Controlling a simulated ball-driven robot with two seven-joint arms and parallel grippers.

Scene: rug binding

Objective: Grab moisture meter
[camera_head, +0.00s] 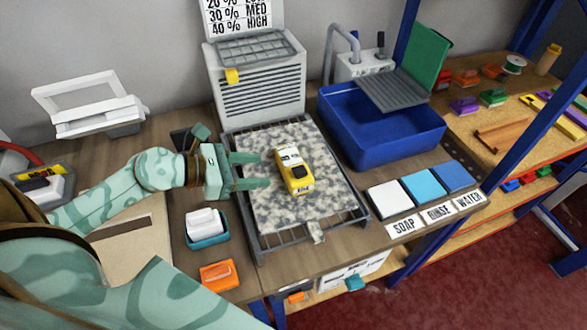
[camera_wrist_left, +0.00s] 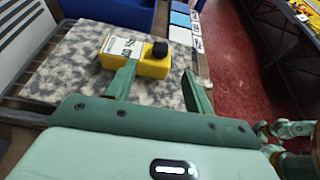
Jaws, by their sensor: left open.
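The moisture meter (camera_head: 294,171) is a yellow block with a white label face and a dark knob. It lies on the grey mottled rug piece (camera_head: 270,210), which rests on a dark metal rack. My left gripper (camera_head: 262,170) is open and empty, just left of the meter, with its fingers pointing at it. In the left wrist view the meter (camera_wrist_left: 150,67) lies ahead of the open left gripper (camera_wrist_left: 160,72), more toward the left finger, which overlaps its lower edge. I cannot tell whether that finger touches it.
A blue basin (camera_head: 385,145) stands behind right of the rack, and a grey vented unit (camera_head: 258,85) behind it. Soap, rinse and water pads (camera_head: 425,187) lie to the right. A teal tray (camera_head: 207,238) and an orange item (camera_head: 219,275) sit at the front left.

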